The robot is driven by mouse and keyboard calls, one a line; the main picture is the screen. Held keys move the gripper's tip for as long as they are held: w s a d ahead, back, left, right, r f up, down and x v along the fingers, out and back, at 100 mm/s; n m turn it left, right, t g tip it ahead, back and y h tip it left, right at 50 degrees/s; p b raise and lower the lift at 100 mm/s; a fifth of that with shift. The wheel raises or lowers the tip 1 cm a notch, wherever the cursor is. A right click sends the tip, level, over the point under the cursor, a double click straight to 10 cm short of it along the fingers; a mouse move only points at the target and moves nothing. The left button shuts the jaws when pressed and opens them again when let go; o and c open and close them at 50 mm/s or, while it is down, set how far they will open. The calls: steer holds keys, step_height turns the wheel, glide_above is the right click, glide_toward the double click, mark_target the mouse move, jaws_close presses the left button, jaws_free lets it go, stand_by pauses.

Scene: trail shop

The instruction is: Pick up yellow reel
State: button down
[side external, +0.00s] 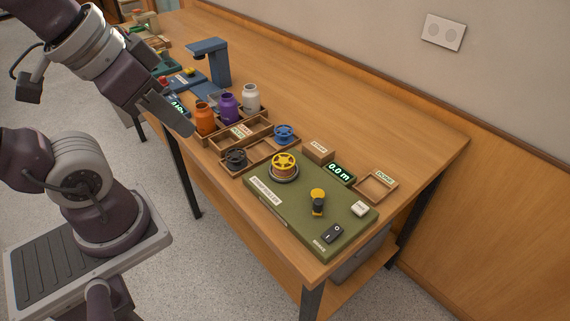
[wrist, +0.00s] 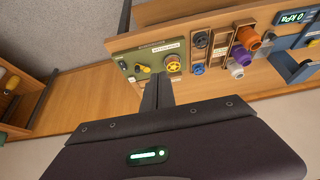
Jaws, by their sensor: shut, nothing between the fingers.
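The yellow reel (side external: 284,160) sits flat on a round base on the green machine (side external: 275,200), near the machine's back left corner in the side view. It also shows in the wrist view (wrist: 172,63), beyond the fingers. My gripper (side external: 190,131) is shut and empty. It hangs above the table's near left edge, to the left of the reel and apart from it. In the wrist view the closed fingers (wrist: 157,80) point toward the machine.
A black reel (side external: 236,158) and a blue reel (side external: 284,134) sit in a wooden tray (side external: 262,158) left of the machine. An empty wooden tray (side external: 375,186) lies right.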

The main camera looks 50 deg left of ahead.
stand_by(0.3)
steer(key=c, duration=0.5)
jaws_free()
steer(key=n+g+h, duration=0.2)
steer(key=n+g, duration=0.3)
steer(key=n, duration=1.3)
glide_above(283, 160)
steer(key=s+a, duration=0.1)
step_height(283, 160, down, 14)
steer(key=shift+f, duration=0.25)
steer(key=shift+g, duration=0.3)
steer(key=f, duration=0.5)
steer(key=w+f, duration=0.1)
steer(key=f, duration=0.2)
steer(key=shift+d, duration=0.4)
